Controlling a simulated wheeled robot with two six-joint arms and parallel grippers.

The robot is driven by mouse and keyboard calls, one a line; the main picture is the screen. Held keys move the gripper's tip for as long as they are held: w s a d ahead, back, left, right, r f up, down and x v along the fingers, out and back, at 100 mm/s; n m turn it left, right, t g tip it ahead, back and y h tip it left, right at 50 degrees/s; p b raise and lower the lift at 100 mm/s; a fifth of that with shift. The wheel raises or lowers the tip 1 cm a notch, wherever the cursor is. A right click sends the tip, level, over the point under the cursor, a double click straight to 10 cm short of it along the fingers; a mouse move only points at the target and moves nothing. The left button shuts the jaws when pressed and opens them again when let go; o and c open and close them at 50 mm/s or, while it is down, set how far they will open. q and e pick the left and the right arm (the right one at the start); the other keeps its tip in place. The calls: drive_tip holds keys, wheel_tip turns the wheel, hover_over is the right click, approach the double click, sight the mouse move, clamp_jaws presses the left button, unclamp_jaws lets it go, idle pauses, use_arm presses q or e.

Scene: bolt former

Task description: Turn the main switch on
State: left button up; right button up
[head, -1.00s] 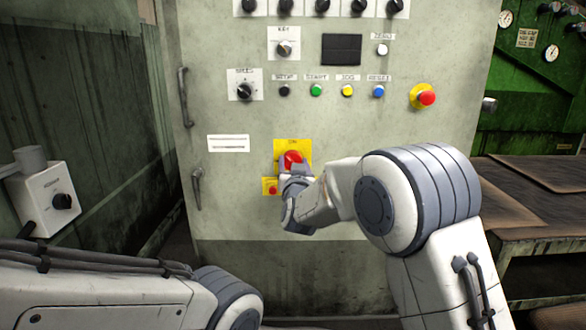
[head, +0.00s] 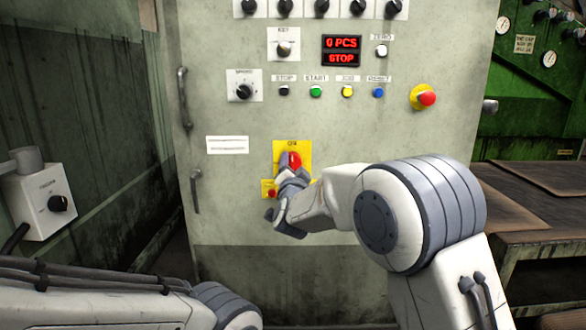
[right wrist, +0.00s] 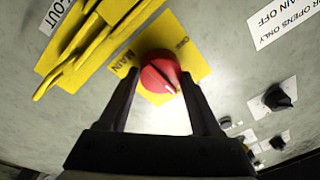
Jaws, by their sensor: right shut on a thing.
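The main switch is a red rotary knob (head: 294,158) on a yellow plate (head: 280,148) low on the grey cabinet front. The plate's top edge reads "ON". My right gripper (head: 288,174) is at the knob, its wrist tilted, and hides the knob's lower part. In the right wrist view the red knob (right wrist: 160,73) sits between the two fingers of the gripper (right wrist: 163,80), which is shut on it. A white mark on the knob points toward the lower right there. My left arm shows at the lower left; its gripper is out of view.
A lit red display (head: 341,50) reads "0 PCS" and "STOP". A red emergency button (head: 427,98) sits at the right, above my right arm. A small red knob (head: 271,194) is just beside the gripper. A white control box (head: 42,200) stands at the left.

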idle(0.4)
drive_tip(key=o, duration=1.4)
drive_tip(key=shift+c, duration=0.2)
drive_tip(key=shift+s, duration=0.1)
drive_tip(key=s+f+p, duration=0.1)
drive_tip(key=s+p, duration=0.2)
drive_tip(key=s, duration=0.7)
drive_tip(key=shift+s+f, duration=0.1)
